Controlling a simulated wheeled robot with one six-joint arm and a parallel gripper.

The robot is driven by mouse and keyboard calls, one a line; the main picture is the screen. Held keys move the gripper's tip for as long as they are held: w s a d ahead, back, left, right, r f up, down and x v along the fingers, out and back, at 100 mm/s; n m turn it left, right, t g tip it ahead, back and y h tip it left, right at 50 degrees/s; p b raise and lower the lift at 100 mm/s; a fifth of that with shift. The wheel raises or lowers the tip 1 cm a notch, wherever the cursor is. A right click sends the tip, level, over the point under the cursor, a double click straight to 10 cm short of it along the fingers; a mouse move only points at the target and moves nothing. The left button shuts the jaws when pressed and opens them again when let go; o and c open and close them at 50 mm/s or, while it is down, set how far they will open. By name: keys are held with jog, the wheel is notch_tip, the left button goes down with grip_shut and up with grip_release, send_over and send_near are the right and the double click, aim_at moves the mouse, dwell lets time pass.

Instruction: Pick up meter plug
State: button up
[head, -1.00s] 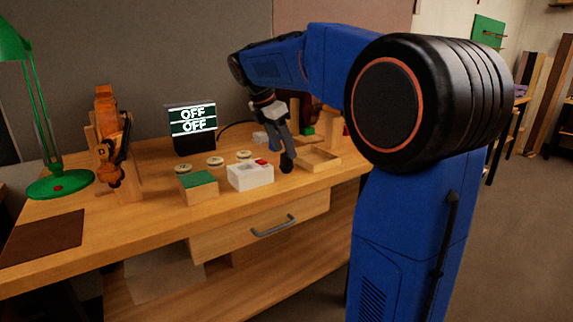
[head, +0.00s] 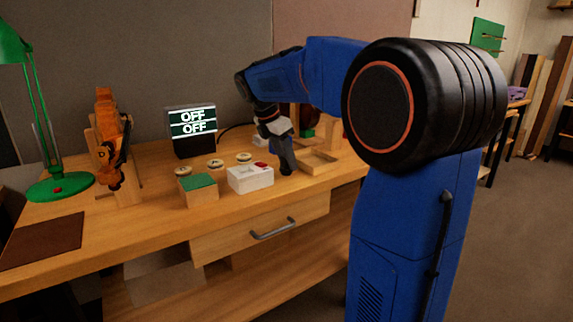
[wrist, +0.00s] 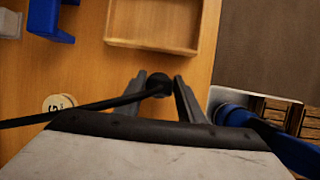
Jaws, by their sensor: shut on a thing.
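The meter plug (wrist: 160,83) shows in the wrist view as a small black rounded piece with a black cable running off to the left. My gripper (wrist: 161,90) is shut on it, with one fingertip on each side. In the head view my gripper (head: 286,168) points down over the bench, just right of the white box with a red part. The plug is too small and dark to tell apart from the fingertips there. Whether it touches the bench is unclear.
A shallow wooden tray (head: 318,170) lies right of my gripper. The white box (head: 250,180), a green-topped block (head: 198,192) and round discs (head: 215,163) stand to the left. A display (head: 192,124) reading OFF twice stands behind.

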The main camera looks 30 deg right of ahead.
notch_tip(320, 180, up, 10)
jog(key=shift+r, duration=0.1)
dwell(0.4)
dwell(0.7)
